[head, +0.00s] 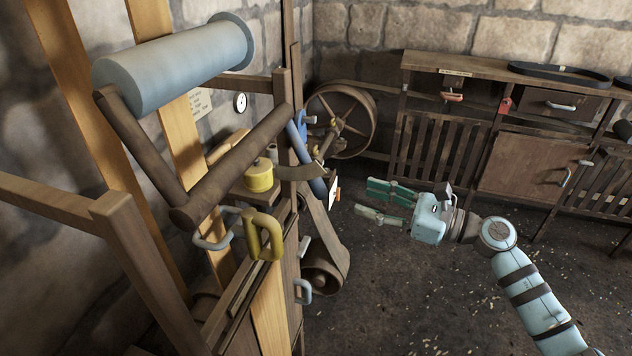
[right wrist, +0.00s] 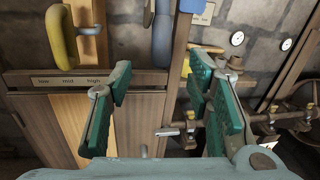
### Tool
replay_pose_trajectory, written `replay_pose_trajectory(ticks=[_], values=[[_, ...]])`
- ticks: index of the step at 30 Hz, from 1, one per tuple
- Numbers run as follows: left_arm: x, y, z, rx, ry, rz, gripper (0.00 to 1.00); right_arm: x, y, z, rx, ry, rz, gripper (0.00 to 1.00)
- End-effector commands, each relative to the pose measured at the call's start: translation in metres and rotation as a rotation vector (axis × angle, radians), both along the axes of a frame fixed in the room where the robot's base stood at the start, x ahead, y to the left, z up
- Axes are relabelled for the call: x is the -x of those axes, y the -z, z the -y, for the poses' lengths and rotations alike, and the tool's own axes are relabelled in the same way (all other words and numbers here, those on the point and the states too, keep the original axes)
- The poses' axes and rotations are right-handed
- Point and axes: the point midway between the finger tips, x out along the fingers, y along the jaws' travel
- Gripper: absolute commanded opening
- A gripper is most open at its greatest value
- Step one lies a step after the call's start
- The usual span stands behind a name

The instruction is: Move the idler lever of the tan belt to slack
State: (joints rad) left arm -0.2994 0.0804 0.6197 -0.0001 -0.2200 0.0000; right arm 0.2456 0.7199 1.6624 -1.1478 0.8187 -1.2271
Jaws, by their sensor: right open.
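Light tan strips, which look like belt runs (head: 181,145), pass up the wooden frame in the head view. A yellow looped handle (head: 264,236) stands at the frame's front; in the right wrist view it (right wrist: 62,40) is above a plate marked low, mid, high (right wrist: 70,81). A blue lever (head: 318,187) is on the frame's right side and seems the same as the blue bar (right wrist: 162,35) in the wrist view. I cannot tell which lever is the tan belt's idler. My right gripper (head: 380,202) is open and empty, apart from the frame. My left gripper is out of view.
A large grey roller (head: 175,62) sits high on the frame. A spoked wheel (head: 342,118) and a lower pulley (head: 323,276) are behind. A wooden cabinet (head: 530,166) stands along the back wall. The floor (head: 430,300) around my right arm is clear.

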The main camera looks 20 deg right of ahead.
Motion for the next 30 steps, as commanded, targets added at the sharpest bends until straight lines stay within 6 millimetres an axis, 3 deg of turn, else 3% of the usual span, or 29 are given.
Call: replay_pose_trajectory(ticks=[9,15,26,30], values=[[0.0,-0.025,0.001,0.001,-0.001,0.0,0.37,-0.059,-0.005,-0.064,-0.018,0.002,-0.007,0.46],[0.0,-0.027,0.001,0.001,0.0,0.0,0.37,-0.083,-0.002,-0.089,-0.015,0.004,-0.009,0.46],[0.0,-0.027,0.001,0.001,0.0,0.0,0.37,-0.089,0.0,-0.096,-0.013,0.004,-0.01,0.46],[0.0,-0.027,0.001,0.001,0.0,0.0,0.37,-0.088,0.0,-0.095,-0.014,0.004,-0.01,0.24]])
